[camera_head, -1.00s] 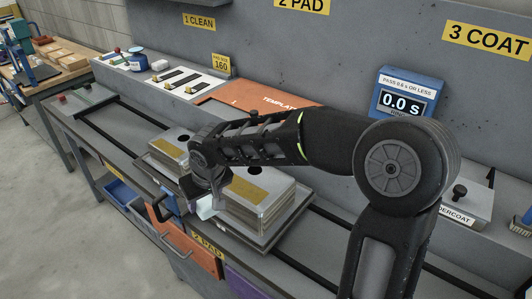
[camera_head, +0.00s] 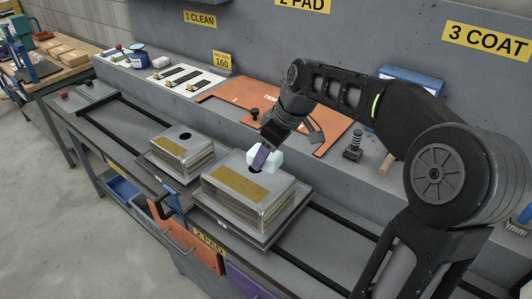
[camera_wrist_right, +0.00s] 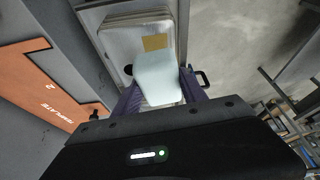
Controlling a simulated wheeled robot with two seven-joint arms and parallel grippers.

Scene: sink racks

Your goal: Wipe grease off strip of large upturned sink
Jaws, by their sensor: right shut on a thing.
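The large upturned sink (camera_head: 280,207) tops the right-hand stack of grey metal sinks. A yellow-brown strip (camera_head: 240,184) lies along the front part of its top face. My right gripper (camera_head: 262,157), with purple fingers, is shut on a pale whitish wipe (camera_head: 268,162). The wipe is at the back of the sink's top, by the dark drain hole, behind the strip; I cannot tell whether it touches. In the right wrist view the wipe (camera_wrist_right: 158,80) sits between the fingers and hides part of the strip (camera_wrist_right: 155,42). My left gripper is not in view.
A smaller sink stack (camera_head: 185,142) with its own yellow strip stands to the left. Behind are an orange template board (camera_head: 225,97) with upright knobs and a grey wall. Black rails (camera_head: 340,232) run along the bench.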

